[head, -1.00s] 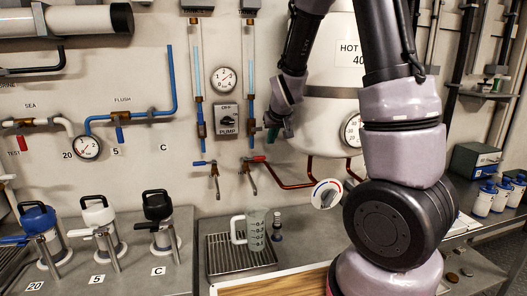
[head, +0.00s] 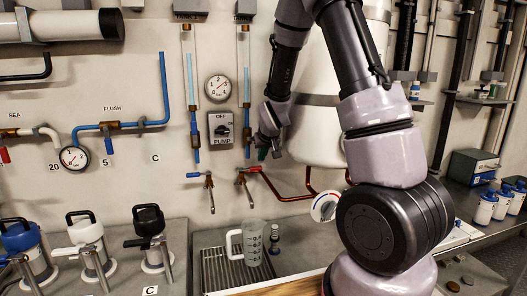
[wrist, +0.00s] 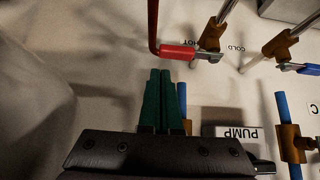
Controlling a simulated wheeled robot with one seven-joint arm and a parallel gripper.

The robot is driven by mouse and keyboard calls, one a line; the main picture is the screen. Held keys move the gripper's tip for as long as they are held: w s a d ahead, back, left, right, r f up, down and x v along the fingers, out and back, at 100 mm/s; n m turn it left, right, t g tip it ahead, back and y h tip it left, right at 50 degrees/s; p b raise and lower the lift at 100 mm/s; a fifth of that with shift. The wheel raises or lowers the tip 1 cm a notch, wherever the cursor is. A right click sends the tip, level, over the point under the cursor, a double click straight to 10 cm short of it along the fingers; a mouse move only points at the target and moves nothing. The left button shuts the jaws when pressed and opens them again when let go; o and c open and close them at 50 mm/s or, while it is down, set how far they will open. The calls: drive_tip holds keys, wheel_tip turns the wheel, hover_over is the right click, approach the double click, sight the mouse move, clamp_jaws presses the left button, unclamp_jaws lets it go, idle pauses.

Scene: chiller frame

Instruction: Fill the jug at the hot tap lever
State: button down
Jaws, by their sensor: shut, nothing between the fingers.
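A clear jug (head: 254,245) with a white handle and dark markings stands upright on the ribbed drip tray (head: 212,272); I cannot tell if it holds water. The hot tap (head: 241,184) with its red lever (head: 254,169) is on the wall above the jug. In the wrist view the red lever (wrist: 178,53) lies just beyond my fingertips, near the HOT label. My gripper (head: 266,153) is just above and right of the lever in the head view. Its green fingers (wrist: 160,73) are shut together and empty, with a small apparent gap to the lever.
The cold tap with a blue lever (head: 194,175) is left of the hot one. The PUMP switch (head: 220,127) is on the wall near my gripper. A white tank (head: 318,130) and copper pipe (head: 290,198) are close on the right. A small bottle (head: 274,241) stands beside the jug.

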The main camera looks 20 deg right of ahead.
drive_tip(key=shift+x, duration=1.85)
drive_tip(key=shift+s+a, duration=0.1)
drive_tip(key=shift+s, duration=1.3)
